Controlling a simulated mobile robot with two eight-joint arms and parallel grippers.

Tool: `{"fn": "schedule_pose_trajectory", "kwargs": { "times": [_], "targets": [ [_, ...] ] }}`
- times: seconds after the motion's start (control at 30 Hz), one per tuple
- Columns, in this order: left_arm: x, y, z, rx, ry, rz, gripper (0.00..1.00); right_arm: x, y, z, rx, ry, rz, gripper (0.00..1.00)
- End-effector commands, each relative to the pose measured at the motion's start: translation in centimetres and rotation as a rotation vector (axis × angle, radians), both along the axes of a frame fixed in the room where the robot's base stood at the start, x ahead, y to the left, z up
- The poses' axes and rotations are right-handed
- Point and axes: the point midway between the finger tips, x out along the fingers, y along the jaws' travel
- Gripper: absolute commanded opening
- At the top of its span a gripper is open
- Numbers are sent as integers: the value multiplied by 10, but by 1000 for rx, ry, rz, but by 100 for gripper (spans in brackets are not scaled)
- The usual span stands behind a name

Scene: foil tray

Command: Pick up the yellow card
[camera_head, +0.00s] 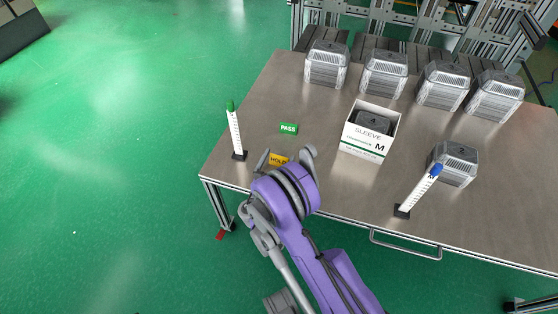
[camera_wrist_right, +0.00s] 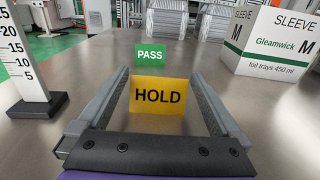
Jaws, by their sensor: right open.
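The yellow card (camera_head: 278,159) reads HOLD and is on the metal table near its left front edge; my right arm partly covers it in the head view. In the right wrist view the yellow card (camera_wrist_right: 160,96) stands in full view between the two fingers. My right gripper (camera_head: 282,153) is open, with a finger on each side of the card. It also shows in the right wrist view (camera_wrist_right: 160,85), with a gap between the card and each finger. My left gripper is not in view.
A green PASS card (camera_head: 288,128) stands behind the yellow card. A green-topped ruler post (camera_head: 235,134) is to the left. A white SLEEVE box (camera_head: 366,143) holding a grey pack is to the right.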

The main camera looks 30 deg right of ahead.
Motion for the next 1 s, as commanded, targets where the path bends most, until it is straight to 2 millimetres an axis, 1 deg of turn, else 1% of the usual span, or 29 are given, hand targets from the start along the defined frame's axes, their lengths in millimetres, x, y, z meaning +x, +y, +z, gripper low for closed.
{"fn": "schedule_pose_trajectory", "kwargs": {
  "times": [0.03, 0.1, 0.3, 0.37, 0.4, 0.67, 0.7, 0.87, 0.93, 1.0],
  "targets": [
    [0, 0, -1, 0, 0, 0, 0, 4, -7, 0, -1, -1, -2, 100],
    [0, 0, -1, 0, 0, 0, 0, 8, -10, 0, 0, 0, 0, 100],
    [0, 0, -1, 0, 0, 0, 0, 8, -11, 1, 0, 0, 1, 100],
    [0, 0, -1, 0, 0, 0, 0, 8, -11, 1, 0, 0, 1, 91],
    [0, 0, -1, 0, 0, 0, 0, 8, -11, 1, 0, 0, 1, 84],
    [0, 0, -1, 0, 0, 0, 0, 8, -11, 1, 0, 0, 1, 37],
    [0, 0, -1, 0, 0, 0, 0, 8, -10, 1, 0, 0, 1, 35],
    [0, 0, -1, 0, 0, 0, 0, 8, -10, 1, 0, 0, 1, 35],
    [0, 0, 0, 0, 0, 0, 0, 8, -10, 3, 0, 0, 1, 35],
    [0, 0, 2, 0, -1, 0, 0, 8, -10, 10, 0, 0, 1, 35]
  ]
}}
